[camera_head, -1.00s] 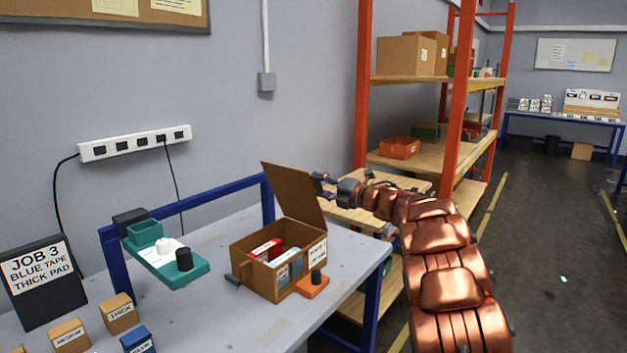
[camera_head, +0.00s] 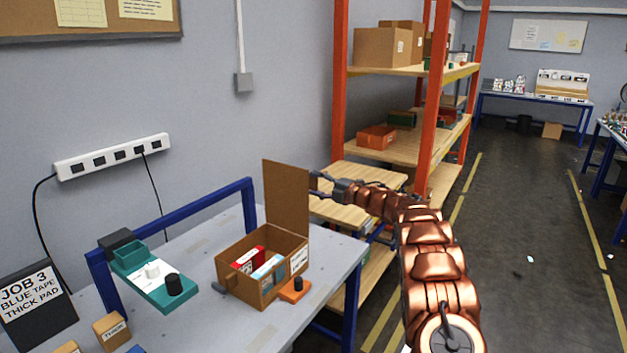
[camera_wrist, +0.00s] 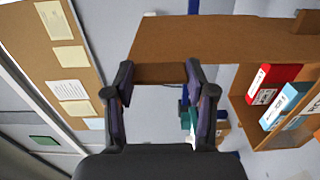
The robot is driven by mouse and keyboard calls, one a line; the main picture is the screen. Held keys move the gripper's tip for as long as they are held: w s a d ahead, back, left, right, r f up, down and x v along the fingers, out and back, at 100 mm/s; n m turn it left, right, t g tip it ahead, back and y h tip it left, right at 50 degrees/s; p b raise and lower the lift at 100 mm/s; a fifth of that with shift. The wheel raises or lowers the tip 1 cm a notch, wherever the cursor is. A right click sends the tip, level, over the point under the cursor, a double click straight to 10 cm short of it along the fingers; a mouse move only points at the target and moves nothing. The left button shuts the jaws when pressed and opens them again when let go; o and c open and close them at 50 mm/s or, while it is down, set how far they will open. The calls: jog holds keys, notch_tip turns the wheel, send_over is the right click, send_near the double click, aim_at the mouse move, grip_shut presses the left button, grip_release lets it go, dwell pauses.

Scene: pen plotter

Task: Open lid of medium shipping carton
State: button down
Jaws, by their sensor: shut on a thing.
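The medium shipping carton (camera_head: 235,280) is a brown box on the grey bench, with a red box (camera_head: 248,259) and a light blue box (camera_head: 268,266) inside. Its lid (camera_head: 286,195) stands raised, close to upright, at the carton's back edge. My gripper (camera_head: 315,182) is at the lid's upper right edge, on the far side from the bench front. In the wrist view, my gripper (camera_wrist: 159,74) is shut on the lid's edge, with one finger on each side of a brown strip. The lid (camera_wrist: 225,40) stretches right towards the open carton (camera_wrist: 238,108).
A teal device (camera_head: 165,292) and a blue frame (camera_head: 205,203) stand to the left. An orange-post shelf (camera_head: 427,110) rises behind my arm. Bare bench lies in front of the carton.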

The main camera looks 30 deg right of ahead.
jog(key=shift+w+d, duration=0.1)
jog(key=shift+w, duration=0.05)
dwell(0.3)
jog(key=shift+c, duration=1.8)
grip_release()
jog(key=shift+d, duration=0.15)
jog(key=v, duration=1.2)
